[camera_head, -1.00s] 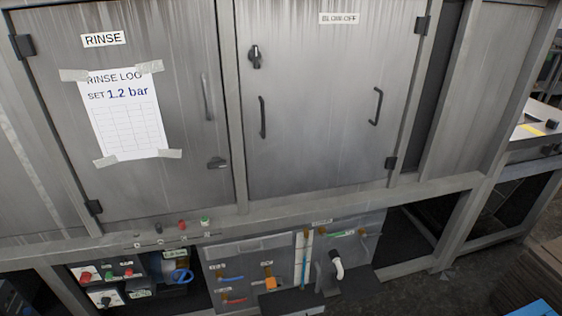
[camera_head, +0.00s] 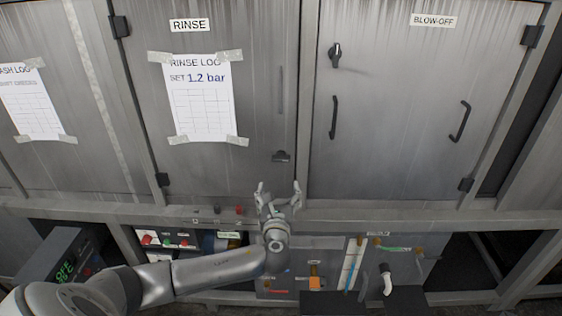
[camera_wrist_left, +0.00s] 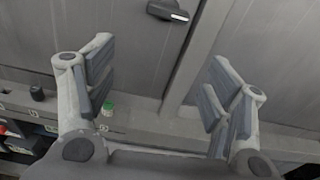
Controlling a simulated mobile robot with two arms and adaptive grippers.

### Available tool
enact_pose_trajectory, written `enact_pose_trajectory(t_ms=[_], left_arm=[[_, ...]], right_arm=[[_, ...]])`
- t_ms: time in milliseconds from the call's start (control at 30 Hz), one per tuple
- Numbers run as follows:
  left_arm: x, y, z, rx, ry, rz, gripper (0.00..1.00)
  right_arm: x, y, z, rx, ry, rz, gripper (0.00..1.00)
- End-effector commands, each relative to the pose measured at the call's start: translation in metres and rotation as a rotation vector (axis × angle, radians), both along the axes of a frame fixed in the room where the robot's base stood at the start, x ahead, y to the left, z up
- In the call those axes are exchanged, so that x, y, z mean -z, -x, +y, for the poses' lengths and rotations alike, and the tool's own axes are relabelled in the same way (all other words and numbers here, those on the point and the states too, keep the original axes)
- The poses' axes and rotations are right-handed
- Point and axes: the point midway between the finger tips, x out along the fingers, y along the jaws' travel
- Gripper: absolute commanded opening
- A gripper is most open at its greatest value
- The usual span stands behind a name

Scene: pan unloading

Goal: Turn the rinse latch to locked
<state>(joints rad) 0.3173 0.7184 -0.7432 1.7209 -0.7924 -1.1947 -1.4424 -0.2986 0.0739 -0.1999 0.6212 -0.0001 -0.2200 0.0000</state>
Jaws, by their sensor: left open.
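The rinse latch (camera_head: 281,156) is a small dark handle low on the right side of the rinse door (camera_head: 255,110). It lies about level in the head view. In the left wrist view the latch (camera_wrist_left: 168,11) shows at the top, tilted slightly, with a pale end. My left gripper (camera_head: 279,187) is open and empty just below the latch, apart from it. In the left wrist view its fingers (camera_wrist_left: 158,92) are spread wide, and the latch is beyond them. My right gripper is not in view.
The blow-off door (camera_head: 400,120) with its own dark latch (camera_head: 335,54) and two handles is to the right. A ledge with a red button (camera_head: 239,209) runs below the doors. A green button (camera_wrist_left: 108,107) is near the left finger. Valve panels (camera_head: 400,262) sit underneath.

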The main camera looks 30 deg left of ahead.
Motion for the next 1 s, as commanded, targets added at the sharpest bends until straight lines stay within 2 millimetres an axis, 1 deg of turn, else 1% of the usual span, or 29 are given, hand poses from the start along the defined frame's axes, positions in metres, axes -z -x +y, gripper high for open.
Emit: enact_pose_trajectory(t_ms=[33, 67, 100, 200, 367, 700, 833, 1000], left_arm=[[-0.016, 0.0, -0.001, 0.003, -0.043, -0.013, 0.75], [-0.022, 0.0, -0.002, 0.003, -0.062, -0.019, 0.75], [-0.027, 0.0, -0.002, 0.003, -0.079, -0.022, 0.75], [-0.033, -0.004, 0.001, 0.001, -0.096, -0.025, 0.75], [-0.033, -0.023, 0.012, -0.001, -0.096, -0.026, 0.75], [-0.032, -0.069, 0.04, 0.0, -0.091, -0.024, 0.75], [-0.031, -0.081, 0.048, 0.001, -0.091, -0.024, 0.75], [-0.03, -0.089, 0.052, 0.002, -0.09, -0.023, 0.75]], right_arm=[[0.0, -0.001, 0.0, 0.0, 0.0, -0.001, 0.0], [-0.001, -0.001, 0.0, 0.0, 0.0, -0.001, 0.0], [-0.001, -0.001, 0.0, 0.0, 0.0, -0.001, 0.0], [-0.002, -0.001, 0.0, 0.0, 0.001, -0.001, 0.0], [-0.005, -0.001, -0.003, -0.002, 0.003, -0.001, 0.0], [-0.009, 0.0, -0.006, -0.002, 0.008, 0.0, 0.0], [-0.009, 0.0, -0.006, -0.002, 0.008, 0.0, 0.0], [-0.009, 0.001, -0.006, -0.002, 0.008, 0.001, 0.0]])
